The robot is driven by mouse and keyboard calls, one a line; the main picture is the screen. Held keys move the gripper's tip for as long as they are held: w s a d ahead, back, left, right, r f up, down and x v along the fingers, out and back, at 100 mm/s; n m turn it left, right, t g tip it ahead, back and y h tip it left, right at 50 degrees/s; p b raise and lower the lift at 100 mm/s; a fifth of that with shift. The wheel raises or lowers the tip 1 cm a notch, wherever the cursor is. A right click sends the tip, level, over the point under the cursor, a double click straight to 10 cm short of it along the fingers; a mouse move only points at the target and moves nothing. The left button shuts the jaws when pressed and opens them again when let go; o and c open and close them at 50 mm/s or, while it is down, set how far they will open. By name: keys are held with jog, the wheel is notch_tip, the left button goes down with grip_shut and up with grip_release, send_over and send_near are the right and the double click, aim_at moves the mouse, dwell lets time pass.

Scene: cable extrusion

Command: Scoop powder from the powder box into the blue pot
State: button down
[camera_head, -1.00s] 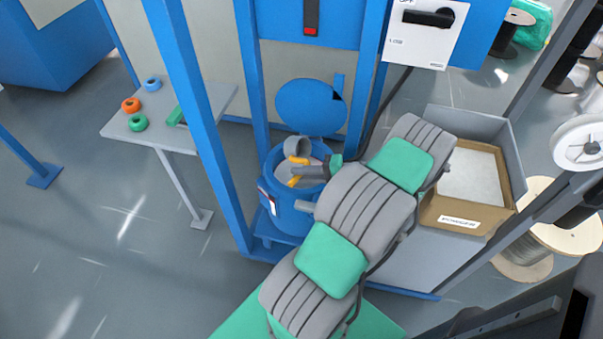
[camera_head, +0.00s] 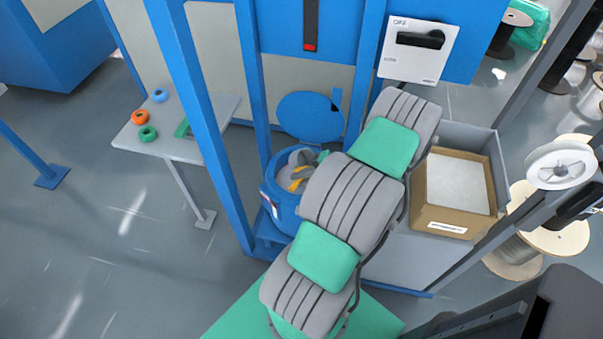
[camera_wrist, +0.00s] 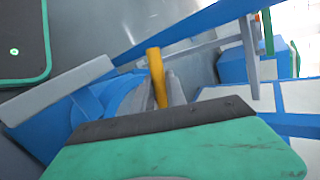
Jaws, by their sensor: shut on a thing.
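The blue pot (camera_head: 283,212) stands on a blue stand inside the blue frame, with its round blue lid (camera_head: 311,116) raised behind it. My gripper (camera_head: 300,178) is over the pot's mouth, partly hidden by my arm. It is shut on a scoop with a grey cup (camera_head: 301,157) and a yellow handle. The handle (camera_wrist: 156,75) also shows between the fingers in the wrist view. Whether the cup holds powder cannot be told. The powder box (camera_head: 455,187), an open brown carton with white powder, sits in a grey bin right of my arm.
A small table (camera_head: 190,147) at the left holds orange, green and blue rings. A panel with a black switch (camera_head: 420,40) hangs above. Blue posts (camera_head: 200,120) flank the pot closely. Spools (camera_head: 540,240) stand at the right.

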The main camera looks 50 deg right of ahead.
notch_tip(320, 180, up, 2)
jog(key=g+p, duration=0.2)
jog(key=p, duration=0.1)
jog(key=g+p, duration=0.1)
jog(key=shift+w+r+m+h+p, duration=0.1)
jog(key=shift+r+m+h+p, duration=0.2)
jog(key=shift+m+p, duration=0.1)
jog(key=g+p, duration=0.1)
jog(key=r+g+p, duration=0.1)
jog(key=g, duration=0.1)
jog(key=shift+w+r+m+h+p, duration=0.1)
jog(key=shift+r+m+h+p, duration=0.1)
jog(key=shift+m+h+p, duration=0.15)
jog(key=shift+a+r+g, duration=0.1)
jog(key=shift+g, duration=0.8)
jog(key=shift+s, duration=0.2)
